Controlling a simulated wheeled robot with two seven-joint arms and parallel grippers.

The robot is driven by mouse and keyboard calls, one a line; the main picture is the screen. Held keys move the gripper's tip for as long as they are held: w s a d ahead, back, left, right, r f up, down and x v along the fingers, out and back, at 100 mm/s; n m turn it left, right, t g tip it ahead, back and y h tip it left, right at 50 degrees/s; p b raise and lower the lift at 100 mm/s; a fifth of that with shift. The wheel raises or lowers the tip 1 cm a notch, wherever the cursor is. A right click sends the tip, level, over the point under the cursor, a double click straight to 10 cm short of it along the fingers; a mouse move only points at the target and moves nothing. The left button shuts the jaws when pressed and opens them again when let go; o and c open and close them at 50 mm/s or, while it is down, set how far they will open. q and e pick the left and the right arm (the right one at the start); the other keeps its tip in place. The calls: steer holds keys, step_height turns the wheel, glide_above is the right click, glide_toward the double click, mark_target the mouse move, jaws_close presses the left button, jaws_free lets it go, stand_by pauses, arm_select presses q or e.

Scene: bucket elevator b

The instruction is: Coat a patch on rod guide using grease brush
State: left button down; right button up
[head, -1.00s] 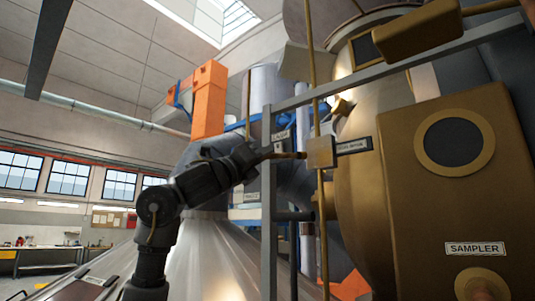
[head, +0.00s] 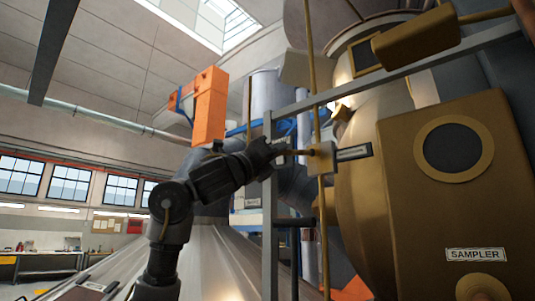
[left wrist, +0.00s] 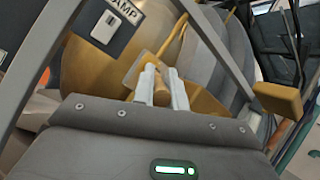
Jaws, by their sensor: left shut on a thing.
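The rod guide (head: 322,157) is a brass-coloured block around a thin vertical rod (head: 314,75), with a dark label plate on its right. My left gripper (head: 281,151) is just left of it. It is shut on the grease brush (head: 299,152), a short brown stick pointing right at the block's left face. In the left wrist view, the pale fingers of my left gripper (left wrist: 162,80) hold the brown brush handle (left wrist: 161,92) in front of a brass surface. The brush tip is hidden there; I cannot tell whether it touches the block. My right gripper is out of view.
A grey metal frame (head: 269,220) stands beside my left gripper, with a slanting bar (head: 400,75) above. A large brass body and the sampler box (head: 440,200) fill the right side. An orange housing (head: 209,105) is behind. The left has open room.

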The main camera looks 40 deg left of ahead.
arm_select(q)
steer(key=shift+d+f, duration=0.1)
steer(key=shift+d, duration=0.1)
steer(key=d, duration=0.3)
steer(key=shift+d, duration=0.4)
steer(key=shift+a, duration=0.1)
steer(key=s+b, duration=0.2)
steer(key=s, duration=0.3)
steer(key=shift+s+b, duration=0.4)
